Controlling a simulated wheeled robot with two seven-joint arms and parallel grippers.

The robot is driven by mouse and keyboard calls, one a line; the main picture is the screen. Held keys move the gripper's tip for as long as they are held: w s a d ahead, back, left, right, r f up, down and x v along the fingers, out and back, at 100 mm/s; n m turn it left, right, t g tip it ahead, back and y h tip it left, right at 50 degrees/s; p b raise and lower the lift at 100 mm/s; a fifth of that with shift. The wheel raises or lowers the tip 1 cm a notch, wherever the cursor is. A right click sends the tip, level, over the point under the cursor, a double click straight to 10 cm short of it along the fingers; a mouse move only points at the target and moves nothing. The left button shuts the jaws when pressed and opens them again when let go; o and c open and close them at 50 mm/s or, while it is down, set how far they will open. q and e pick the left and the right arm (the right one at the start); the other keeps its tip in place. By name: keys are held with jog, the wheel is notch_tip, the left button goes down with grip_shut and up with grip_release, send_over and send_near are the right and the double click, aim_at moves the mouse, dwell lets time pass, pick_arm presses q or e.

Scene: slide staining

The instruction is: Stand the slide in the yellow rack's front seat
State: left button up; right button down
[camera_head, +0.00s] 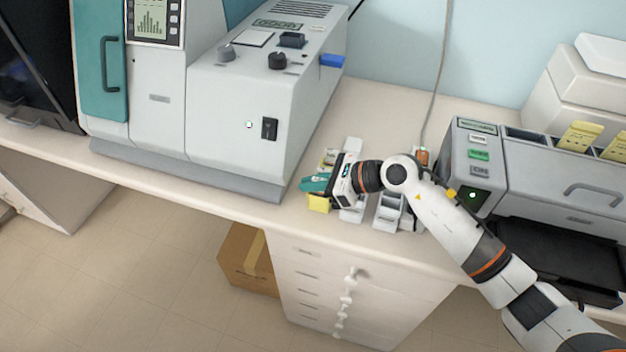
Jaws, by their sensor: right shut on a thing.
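My right gripper (315,184), with teal fingers, is over the front left part of the bench, shut on a thin thing that I take to be the slide. The slide itself is too small and too hidden to make out. The yellow rack (319,204) stands near the bench's front edge, just below the fingers in the picture. The gripper covers much of the rack, so its seats do not show, and I cannot tell whether the slide touches it. My left gripper is out of view.
White staining troughs (388,213) stand right of the rack, partly under my right arm. A large grey machine (248,110) stands close on the left. Another grey machine (475,165) stands on the right. The bench (385,105) behind is clear.

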jog(key=shift+f, duration=0.15)
jog(key=c, duration=1.8)
grip_release()
jog(key=b+v, duration=0.3)
jog(key=v, duration=0.9)
